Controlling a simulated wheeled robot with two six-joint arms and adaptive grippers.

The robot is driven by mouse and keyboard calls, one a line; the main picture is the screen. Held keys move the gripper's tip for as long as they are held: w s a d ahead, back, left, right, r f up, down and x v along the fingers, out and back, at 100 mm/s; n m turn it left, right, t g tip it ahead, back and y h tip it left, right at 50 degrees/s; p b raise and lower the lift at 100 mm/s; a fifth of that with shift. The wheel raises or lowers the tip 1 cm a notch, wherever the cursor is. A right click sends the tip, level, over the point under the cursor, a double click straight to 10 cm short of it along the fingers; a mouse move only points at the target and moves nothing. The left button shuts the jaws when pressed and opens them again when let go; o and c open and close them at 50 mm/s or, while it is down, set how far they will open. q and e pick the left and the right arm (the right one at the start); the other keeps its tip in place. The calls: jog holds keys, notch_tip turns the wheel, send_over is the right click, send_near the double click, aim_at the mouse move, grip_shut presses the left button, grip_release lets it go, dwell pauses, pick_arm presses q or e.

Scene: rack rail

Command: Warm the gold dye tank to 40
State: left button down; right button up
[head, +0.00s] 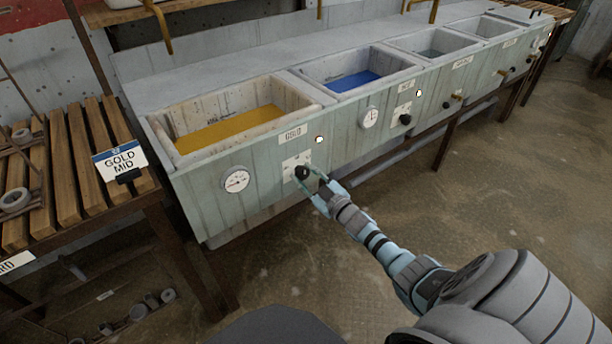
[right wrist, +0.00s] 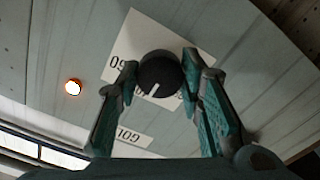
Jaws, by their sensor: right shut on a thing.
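The gold dye tank (head: 215,122) holds yellow dye and has a GOLD label (head: 291,134) on its front. Its round dial gauge (head: 236,179) is on the front panel at the left; the reading is too small to tell. My right gripper (head: 308,176) is at the black knob (head: 301,172) below the label. In the right wrist view the knob (right wrist: 160,74) sits between the two fingers of the right gripper (right wrist: 158,82), over a white scale plate (right wrist: 122,62). The fingers are shut on it. A white pointer line shows on the knob. My left gripper is out of view.
A lit lamp (head: 319,139) is beside the GOLD label. A blue dye tank (head: 350,80) with its own gauge (head: 369,118) and knob (head: 405,119) is to the right. A slatted bench (head: 68,165) with a GOLD MID sign (head: 119,159) stands at left. The floor in front is clear.

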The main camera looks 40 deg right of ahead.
jog(key=shift+f, duration=0.1)
jog(key=o, duration=1)
jog(key=shift+o, duration=0.8)
jog(key=shift+s, duration=0.35)
jog(key=s, duration=1.1)
jog(key=shift+s+a, duration=0.15)
